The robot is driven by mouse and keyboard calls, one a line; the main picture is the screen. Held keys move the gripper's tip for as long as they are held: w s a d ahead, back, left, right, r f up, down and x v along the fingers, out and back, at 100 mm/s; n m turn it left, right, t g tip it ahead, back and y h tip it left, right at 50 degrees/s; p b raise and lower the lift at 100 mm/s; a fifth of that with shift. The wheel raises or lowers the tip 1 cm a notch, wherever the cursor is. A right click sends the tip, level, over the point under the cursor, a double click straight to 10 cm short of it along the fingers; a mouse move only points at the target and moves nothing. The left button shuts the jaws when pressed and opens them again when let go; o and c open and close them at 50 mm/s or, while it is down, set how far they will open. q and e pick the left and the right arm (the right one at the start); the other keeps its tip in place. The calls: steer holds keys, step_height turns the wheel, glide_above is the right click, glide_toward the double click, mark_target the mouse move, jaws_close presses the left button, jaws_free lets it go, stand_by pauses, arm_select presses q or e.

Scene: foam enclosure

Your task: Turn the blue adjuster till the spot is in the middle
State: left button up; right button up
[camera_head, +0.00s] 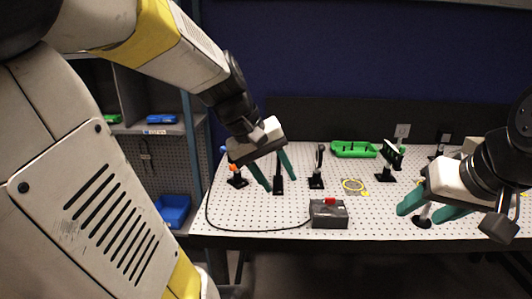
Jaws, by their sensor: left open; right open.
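A small blue part (223,149), which may be the blue adjuster, shows at the left end of the table, partly hidden behind my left gripper. Beside it is an orange part on a black post mount (236,181). My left gripper (279,178) is open, with its green fingers pointing down around or in front of a black post mount (278,186); I cannot tell the depth. My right gripper (418,213) is open at the right front of the table, over or in front of another post mount (422,223). I cannot make out a light spot.
The white perforated table (270,215) holds a grey box with a red button (329,214) and a black cable, a yellow ring (354,186), a green tray (354,149) and several black optic mounts. Shelves with a blue bin (173,209) stand at the left.

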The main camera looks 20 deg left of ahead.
arm_select(q)
steer(key=w+a+f+n+h, duration=0.35)
steer(key=w+n, duration=0.25)
steer(key=w, duration=0.3)
steer(key=n+t+h, duration=0.2)
steer(key=n+t, duration=1)
steer(key=n, duration=0.5)
glide_toward(221, 151)
steer(key=shift+y, duration=0.25)
steer(key=x, duration=0.8)
steer(key=shift+w+d+r, duration=0.15)
steer(key=shift+w, duration=0.05)
jaws_close()
